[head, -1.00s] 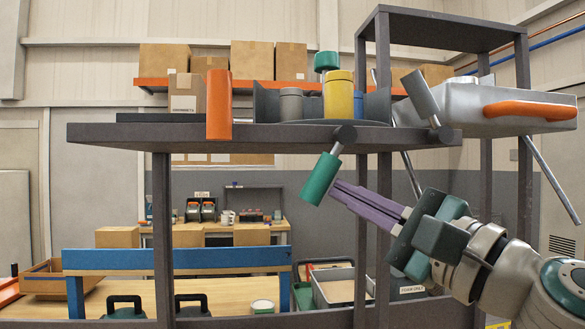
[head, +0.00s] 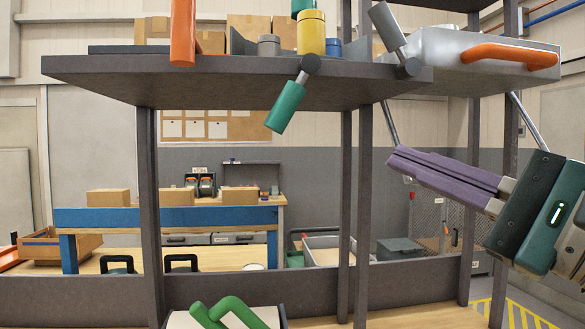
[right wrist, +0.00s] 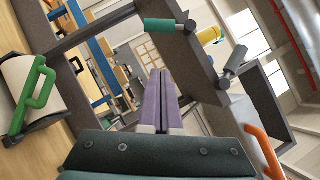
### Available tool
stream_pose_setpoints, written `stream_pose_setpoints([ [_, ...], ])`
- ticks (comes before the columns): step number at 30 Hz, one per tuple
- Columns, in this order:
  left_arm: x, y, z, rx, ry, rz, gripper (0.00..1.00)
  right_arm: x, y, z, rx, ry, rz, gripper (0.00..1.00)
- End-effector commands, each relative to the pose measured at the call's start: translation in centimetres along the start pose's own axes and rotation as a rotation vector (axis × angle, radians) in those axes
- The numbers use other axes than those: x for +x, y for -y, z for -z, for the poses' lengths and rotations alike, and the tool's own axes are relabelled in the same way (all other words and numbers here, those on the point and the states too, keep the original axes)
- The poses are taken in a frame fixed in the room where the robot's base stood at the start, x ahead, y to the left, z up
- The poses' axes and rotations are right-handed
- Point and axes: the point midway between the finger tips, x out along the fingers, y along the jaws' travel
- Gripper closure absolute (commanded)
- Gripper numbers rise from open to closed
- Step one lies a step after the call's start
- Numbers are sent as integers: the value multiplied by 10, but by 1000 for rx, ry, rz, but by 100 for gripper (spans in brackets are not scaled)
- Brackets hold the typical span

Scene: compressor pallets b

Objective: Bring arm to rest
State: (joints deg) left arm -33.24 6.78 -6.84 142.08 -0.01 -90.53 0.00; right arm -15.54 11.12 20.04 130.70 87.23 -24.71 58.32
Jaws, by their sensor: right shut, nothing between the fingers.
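My right gripper (head: 394,165) has long purple fingers closed together, with nothing between them. It points left at the right of the head view, below the shelf board and apart from it. In the right wrist view its fingers (right wrist: 158,84) point up the middle, toward the shelf. A teal-handled lever (head: 286,107) hangs at the shelf's front edge, left of the fingertips. My left gripper is not in view.
The dark shelf (head: 235,82) carries a yellow canister (head: 311,33) and an orange upright piece (head: 183,35). A silver case (head: 460,62) with an orange handle is above my gripper. A green-handled case (head: 228,314) is on the lower level.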

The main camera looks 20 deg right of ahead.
Motion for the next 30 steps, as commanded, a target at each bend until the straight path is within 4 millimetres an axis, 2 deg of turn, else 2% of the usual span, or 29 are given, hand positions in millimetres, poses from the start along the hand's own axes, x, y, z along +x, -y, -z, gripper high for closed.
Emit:
stream_pose_setpoints([
  [13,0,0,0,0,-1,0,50,0,-1,0,-5,1,-4,100],
  [16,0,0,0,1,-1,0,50,-1,-17,-6,-78,13,-64,100],
  [17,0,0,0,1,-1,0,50,-2,-28,-9,-123,22,-103,100],
  [20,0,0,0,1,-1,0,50,-14,-82,-22,-364,81,-306,100],
  [22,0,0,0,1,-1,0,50,-35,-132,-28,-593,156,-505,100],
  [24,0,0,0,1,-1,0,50,-67,-179,-28,-832,256,-723,100],
  [27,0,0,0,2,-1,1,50,-119,-224,-19,-1113,410,-1006,100],
  [30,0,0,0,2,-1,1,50,-168,-244,-7,-1319,562,-1253,100],
])
